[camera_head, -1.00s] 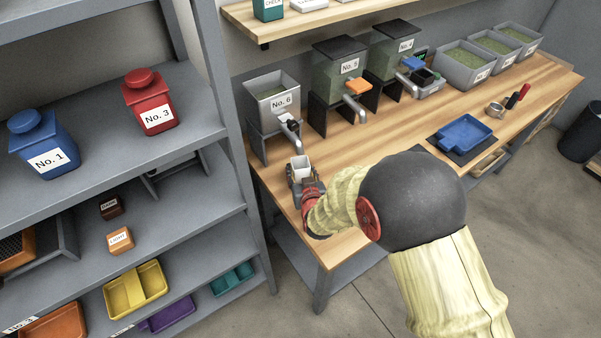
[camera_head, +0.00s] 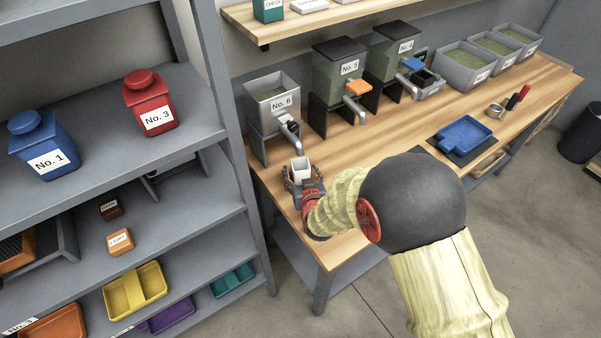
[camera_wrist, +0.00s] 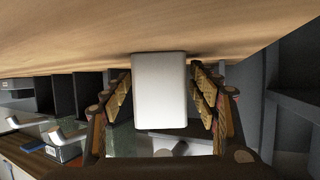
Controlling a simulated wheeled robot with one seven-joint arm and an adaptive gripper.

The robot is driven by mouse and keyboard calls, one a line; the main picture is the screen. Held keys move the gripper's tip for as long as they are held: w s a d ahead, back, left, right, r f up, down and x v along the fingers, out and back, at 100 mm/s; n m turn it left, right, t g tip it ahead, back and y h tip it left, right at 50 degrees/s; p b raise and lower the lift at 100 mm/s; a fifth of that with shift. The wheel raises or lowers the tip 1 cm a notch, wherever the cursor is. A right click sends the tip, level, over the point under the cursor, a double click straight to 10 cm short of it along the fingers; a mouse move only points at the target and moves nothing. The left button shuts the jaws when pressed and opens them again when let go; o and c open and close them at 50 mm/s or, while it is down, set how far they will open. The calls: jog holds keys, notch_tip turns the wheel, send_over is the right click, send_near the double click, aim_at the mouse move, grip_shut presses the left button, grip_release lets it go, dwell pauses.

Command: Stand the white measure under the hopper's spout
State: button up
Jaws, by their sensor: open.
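The white measure (camera_head: 299,168) stands upright on the wooden bench near its left end, in front of the No. 6 hopper (camera_head: 273,103). The hopper's spout (camera_head: 290,126) ends a little behind and above it in the head view. My gripper (camera_head: 302,180) is low at the bench with its fingers spread around the measure. In the wrist view the measure (camera_wrist: 160,90) is between the two open fingers, with a gap at each side. The wrist picture is upside down, with the bench top at its upper edge. The exact offset between measure and spout is hard to tell.
The No. 5 hopper (camera_head: 338,75) and No. 4 hopper (camera_head: 395,50) stand further right along the bench. A blue tray (camera_head: 464,134) lies near the front edge. A grey shelf unit (camera_head: 232,120) stands close at left.

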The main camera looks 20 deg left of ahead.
jog(key=p+v, duration=0.2)
jog(key=v, duration=1)
jog(key=shift+d, duration=0.1)
jog(key=d+r+m+g+h, duration=0.3)
jog(key=d+r, duration=1.3)
jog(key=s+d+r+m+g+h, duration=0.1)
jog(key=s+d+r, duration=0.2)
jog(key=s+d, duration=0.4)
jog(key=s+d+r+m+g+h, duration=0.1)
jog(key=s+d+r, duration=0.3)
jog(key=s+d, duration=0.4)
jog(key=s+g+h, duration=0.1)
jog(key=s, duration=0.4)
jog(key=shift+s+d, duration=0.3)
jog(key=shift+d, duration=0.05)
